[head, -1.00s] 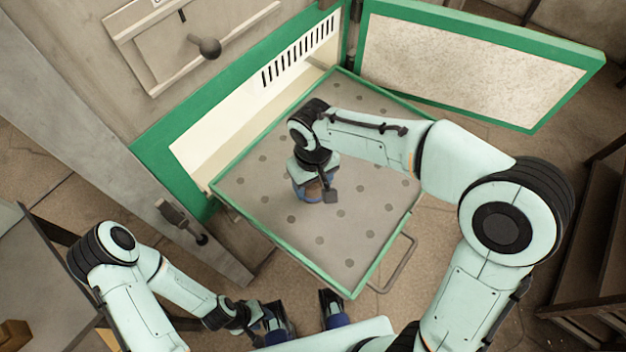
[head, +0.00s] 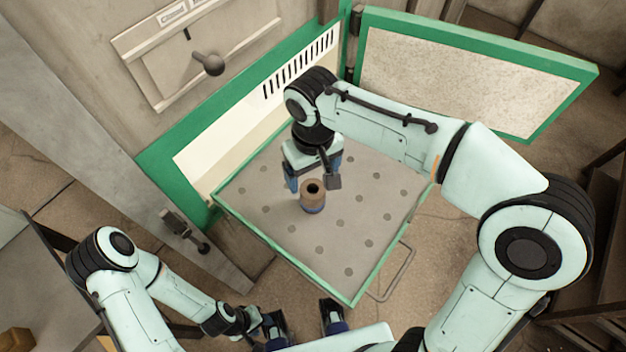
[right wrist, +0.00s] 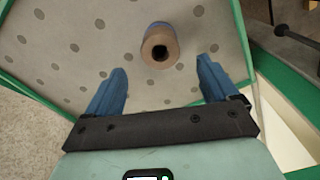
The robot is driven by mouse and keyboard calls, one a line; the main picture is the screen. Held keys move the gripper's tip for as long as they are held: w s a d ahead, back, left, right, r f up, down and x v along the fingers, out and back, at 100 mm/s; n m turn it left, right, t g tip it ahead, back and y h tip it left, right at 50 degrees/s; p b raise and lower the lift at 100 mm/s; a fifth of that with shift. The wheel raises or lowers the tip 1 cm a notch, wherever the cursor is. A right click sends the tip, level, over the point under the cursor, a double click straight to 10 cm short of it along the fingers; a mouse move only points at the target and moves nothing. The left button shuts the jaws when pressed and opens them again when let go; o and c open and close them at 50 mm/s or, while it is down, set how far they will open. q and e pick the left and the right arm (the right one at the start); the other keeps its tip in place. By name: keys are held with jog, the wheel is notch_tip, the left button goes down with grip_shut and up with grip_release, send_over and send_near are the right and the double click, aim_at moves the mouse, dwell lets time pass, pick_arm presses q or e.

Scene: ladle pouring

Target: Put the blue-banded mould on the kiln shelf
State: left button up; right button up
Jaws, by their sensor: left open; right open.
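The mould (head: 313,194) is a small brown cylinder with a dark hole in its top and a blue band low on its side. It stands upright on the grey perforated kiln shelf (head: 345,250), which has a green rim. In the right wrist view the mould (right wrist: 160,46) stands beyond the fingertips, apart from them. My right gripper (head: 314,178) is open and empty, above and behind the mould; its blue fingers also show in the right wrist view (right wrist: 163,75). My left gripper (head: 303,312) is open and empty near the bottom edge, away from the shelf.
The kiln's green-framed opening (head: 190,165) is behind the shelf, and its door (head: 465,80) stands open at upper right. A metal handle (head: 398,275) sticks out at the shelf's front. The rest of the shelf is bare. A dark rack (head: 590,240) stands at far right.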

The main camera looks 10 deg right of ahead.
notch_tip(320, 180, up, 3)
jog(key=shift+f, duration=0.1)
jog(key=shift+f, duration=0.1)
dwell(0.5)
